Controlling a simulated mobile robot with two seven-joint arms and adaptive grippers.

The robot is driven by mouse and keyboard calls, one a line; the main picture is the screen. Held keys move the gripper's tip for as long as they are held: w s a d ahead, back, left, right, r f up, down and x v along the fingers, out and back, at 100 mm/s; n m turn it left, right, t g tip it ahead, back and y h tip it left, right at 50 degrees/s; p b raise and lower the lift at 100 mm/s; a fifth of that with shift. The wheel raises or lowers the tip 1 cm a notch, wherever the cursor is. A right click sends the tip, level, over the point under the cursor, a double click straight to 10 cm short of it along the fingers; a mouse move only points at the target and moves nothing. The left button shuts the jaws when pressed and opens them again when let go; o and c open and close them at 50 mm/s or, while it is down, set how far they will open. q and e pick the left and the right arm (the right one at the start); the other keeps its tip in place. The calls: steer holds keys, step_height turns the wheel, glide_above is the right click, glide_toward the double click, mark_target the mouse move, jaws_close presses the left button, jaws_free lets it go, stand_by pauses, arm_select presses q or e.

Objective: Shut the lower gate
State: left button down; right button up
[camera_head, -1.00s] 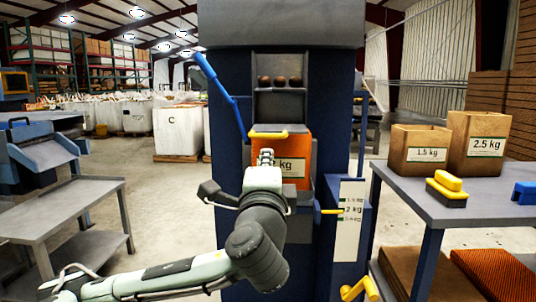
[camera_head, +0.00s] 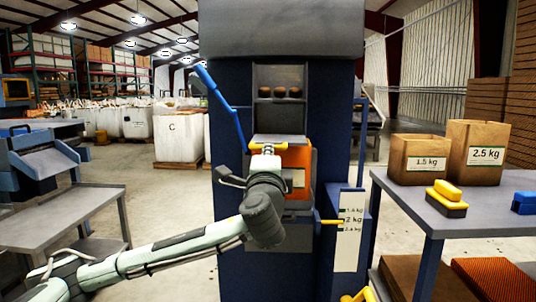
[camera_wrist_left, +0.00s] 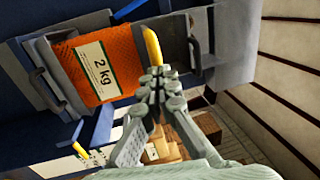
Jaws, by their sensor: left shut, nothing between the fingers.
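The lower gate (camera_head: 279,139) is a grey flap with a yellow front grip, sticking out below the potato compartment of the blue grader. Its yellow grip (camera_head: 283,145) also shows in the left wrist view (camera_wrist_left: 152,46). My left gripper (camera_head: 267,151) is shut and empty, at the left part of the grip. In the left wrist view its fingertips (camera_wrist_left: 160,73) are at the near end of the yellow grip; I cannot tell whether they touch. My right gripper is not in view.
An orange net bag labelled 2 kg (camera_wrist_left: 105,65) hangs below the flap, partly hidden by my left arm in the head view. Several potatoes (camera_head: 279,91) lie in the compartment. A blue lever (camera_head: 222,105) is at the left, a table (camera_head: 400,190) with boxes at the right.

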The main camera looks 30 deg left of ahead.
mark_target(269, 139)
arm_select(q)
steer(key=x, duration=0.3)
steer(key=f+x, duration=0.1)
steer(key=x, duration=0.3)
steer(key=f+x, duration=0.1)
steer(key=x, duration=0.3)
steer(key=shift+w+a, duration=0.15)
steer(key=shift+w, duration=0.1)
steer(key=shift+w+a+r, duration=0.1)
steer(key=shift+w, duration=0.05)
steer(key=shift+r, duration=0.1)
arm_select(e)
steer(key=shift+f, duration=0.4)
arm_select(q)
steer(key=shift+a, duration=0.1)
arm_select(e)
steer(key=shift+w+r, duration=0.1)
